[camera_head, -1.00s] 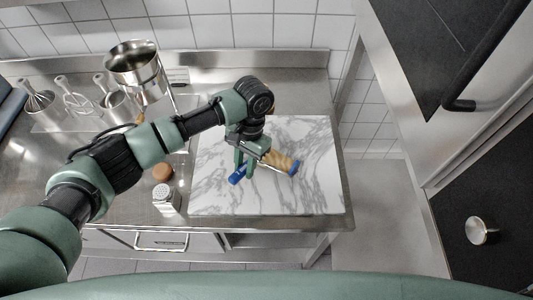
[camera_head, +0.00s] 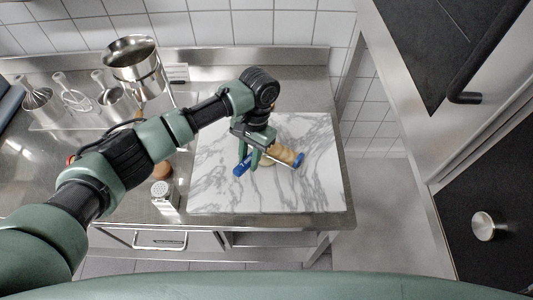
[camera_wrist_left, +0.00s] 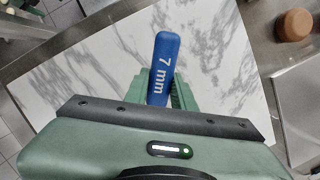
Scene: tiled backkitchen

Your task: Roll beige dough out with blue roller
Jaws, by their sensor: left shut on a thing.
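The roller has a tan barrel (camera_head: 286,154) and blue ends. My left gripper (camera_head: 249,162) is shut on its blue handle (camera_head: 240,168), over the middle of the white marble board (camera_head: 220,190). In the left wrist view the blue handle (camera_wrist_left: 163,65), marked "7 mm", sits between the green fingers of the gripper (camera_wrist_left: 163,88). A small pale beige patch (camera_head: 267,161), seemingly the dough, shows beside the fingers under the roller. Most of it is hidden, and I cannot tell whether the roller touches it. My right gripper is not in view.
A shaker (camera_head: 163,194) and a brown round object (camera_head: 161,170) stand left of the board. A metal pot (camera_head: 135,62) and several utensils in a holder stand at the back left. The front and right of the board are clear. A tiled wall is behind.

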